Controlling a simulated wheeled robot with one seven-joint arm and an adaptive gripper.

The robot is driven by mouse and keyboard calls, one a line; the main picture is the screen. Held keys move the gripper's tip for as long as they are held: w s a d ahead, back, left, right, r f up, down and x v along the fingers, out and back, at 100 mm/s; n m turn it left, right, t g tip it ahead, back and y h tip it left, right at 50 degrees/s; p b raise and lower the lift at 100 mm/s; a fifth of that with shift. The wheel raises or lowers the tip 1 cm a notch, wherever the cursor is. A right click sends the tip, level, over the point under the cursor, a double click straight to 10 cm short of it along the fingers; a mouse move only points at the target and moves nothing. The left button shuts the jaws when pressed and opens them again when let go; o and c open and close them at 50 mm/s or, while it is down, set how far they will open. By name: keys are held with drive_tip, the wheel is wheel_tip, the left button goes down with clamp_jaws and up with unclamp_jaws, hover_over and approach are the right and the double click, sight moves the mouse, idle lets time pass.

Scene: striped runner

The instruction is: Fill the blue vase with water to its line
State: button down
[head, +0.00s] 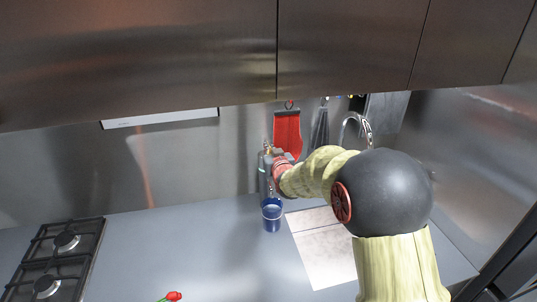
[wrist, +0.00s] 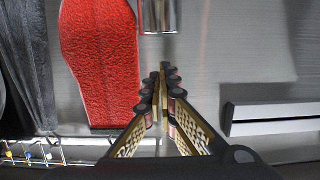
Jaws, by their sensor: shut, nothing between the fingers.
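The blue vase (head: 271,217) stands upright on the grey counter in the head view, with a pale band below its rim. I cannot tell how full it is. My gripper (head: 268,150) is behind and above the vase, near the back wall and apart from the vase. In the wrist view my gripper (wrist: 162,75) has its fingertips together with nothing between them. A curved metal tap (head: 357,122) shows at the back right, partly hidden by my arm.
A red towel (head: 287,135) hangs on the wall beside my gripper; it also fills the left of the wrist view (wrist: 98,60). A shiny metal cylinder (wrist: 158,15) lies beyond the fingertips. A gas hob (head: 62,250) is at left. A red flower (head: 173,296) lies in front.

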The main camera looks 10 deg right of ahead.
drive_tip(key=s+r, duration=0.1)
drive_tip(key=s, duration=0.7)
drive_tip(key=shift+r, duration=0.3)
